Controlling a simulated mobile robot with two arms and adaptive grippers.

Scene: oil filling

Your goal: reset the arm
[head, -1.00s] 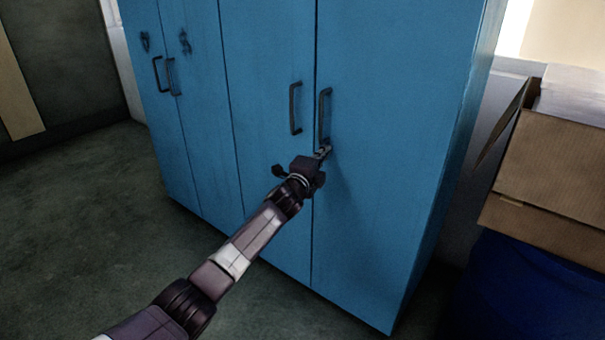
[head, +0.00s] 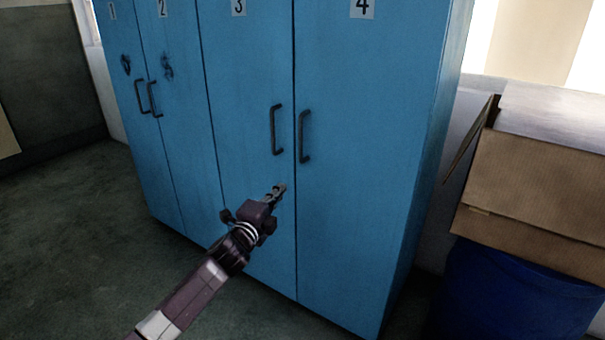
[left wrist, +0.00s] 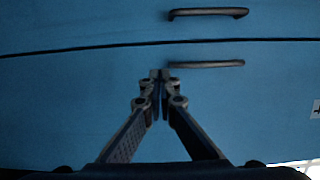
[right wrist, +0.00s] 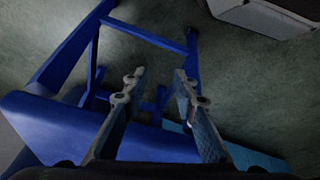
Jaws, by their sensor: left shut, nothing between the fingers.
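My left gripper (head: 279,189) is shut and empty in front of the blue locker (head: 365,180), below the handles of doors 3 and 4. It touches neither handle in the head view. In the left wrist view, the left fingertips (left wrist: 160,74) meet, with the two dark handles beyond them. The door 3 handle (head: 276,130) and the door 4 handle (head: 304,137) stand side by side. All locker doors look closed. My right gripper (right wrist: 158,80) shows only in the right wrist view, with its fingers apart and nothing between them.
An open cardboard box (head: 535,185) rests on a blue barrel-like container (head: 510,295) right of the locker. The floor (head: 70,240) at left is clear. A blue frame (right wrist: 150,40) lies beyond my right gripper, with a pale box (right wrist: 265,15) at upper right.

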